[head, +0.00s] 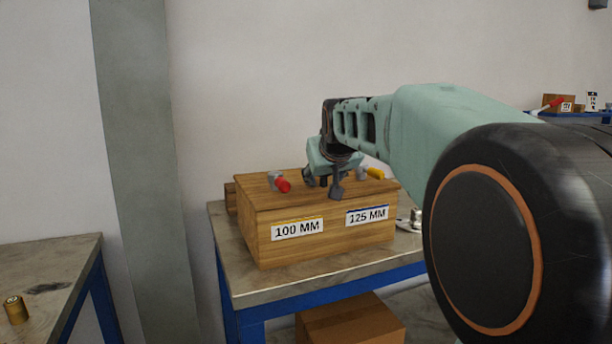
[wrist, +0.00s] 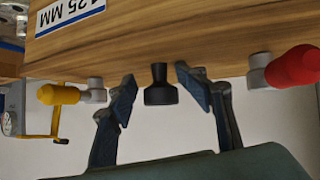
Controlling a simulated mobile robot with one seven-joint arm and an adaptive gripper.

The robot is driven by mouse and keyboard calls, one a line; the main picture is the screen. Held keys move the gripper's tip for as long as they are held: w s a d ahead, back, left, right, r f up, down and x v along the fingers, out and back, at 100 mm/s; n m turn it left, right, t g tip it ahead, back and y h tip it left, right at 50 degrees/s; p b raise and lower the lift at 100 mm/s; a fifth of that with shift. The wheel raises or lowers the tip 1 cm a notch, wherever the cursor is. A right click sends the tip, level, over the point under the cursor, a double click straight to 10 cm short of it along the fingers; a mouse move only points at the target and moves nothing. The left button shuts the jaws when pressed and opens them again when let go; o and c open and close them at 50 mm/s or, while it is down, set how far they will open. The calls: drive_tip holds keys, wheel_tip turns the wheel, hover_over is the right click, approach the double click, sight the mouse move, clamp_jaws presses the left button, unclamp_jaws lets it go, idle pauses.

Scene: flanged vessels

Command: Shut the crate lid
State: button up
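The wooden crate (head: 335,243) stands on a blue-framed table, with labels reading 100 MM and 125 MM on its front. Its wooden lid (head: 262,194) appears to lie flat across the top; I see no gap, but cannot tell if it is fully seated. A red-handled fitting (head: 282,185) and a yellow-handled fitting (head: 373,172) stand on top; both also show in the wrist view. My gripper (head: 325,190) is over the top between them. In the wrist view its fingers (wrist: 153,88) are apart, on either side of a black knob (wrist: 160,86), with gaps visible.
The table (head: 232,263) has a little free room left of the crate. A metal part (head: 416,218) sits to its right. A cardboard box (head: 350,322) is below. Another table (head: 45,262) with a brass cylinder (head: 15,310) is at left. A wall stands close behind.

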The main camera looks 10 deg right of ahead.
drive_tip(key=shift+f, duration=0.35)
wheel_tip(320, 180, up, 11)
drive_tip(key=shift+f, duration=0.15)
idle(0.4)
